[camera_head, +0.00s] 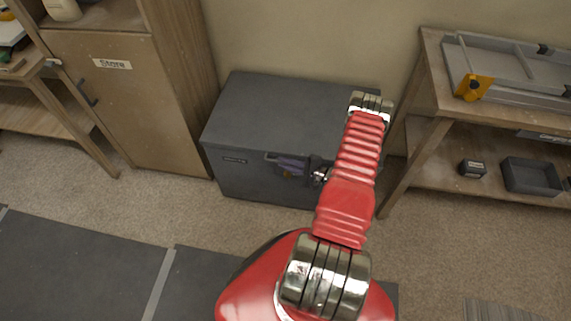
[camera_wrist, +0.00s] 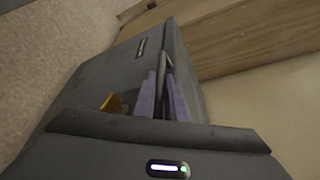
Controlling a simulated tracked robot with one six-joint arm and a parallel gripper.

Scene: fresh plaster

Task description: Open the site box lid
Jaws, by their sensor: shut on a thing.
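The site box (camera_head: 285,105) is a dark grey chest standing against the wall, and its lid looks closed in the head view. My gripper (camera_head: 280,161) is at the front of the box, near its upper edge. In the wrist view the two purple fingers of my gripper (camera_wrist: 163,95) are shut on a thin dark handle (camera_wrist: 165,62) on the box front (camera_wrist: 95,85). A small label shows on that face. My wrist hides part of the handle.
A wooden cabinet marked Store (camera_head: 115,75) stands close left of the box. A workbench (camera_head: 430,75) with a grey and yellow tool stands to the right, with a dark tray (camera_head: 531,177) on its lower shelf. Carpet and dark mats (camera_head: 75,265) lie in front.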

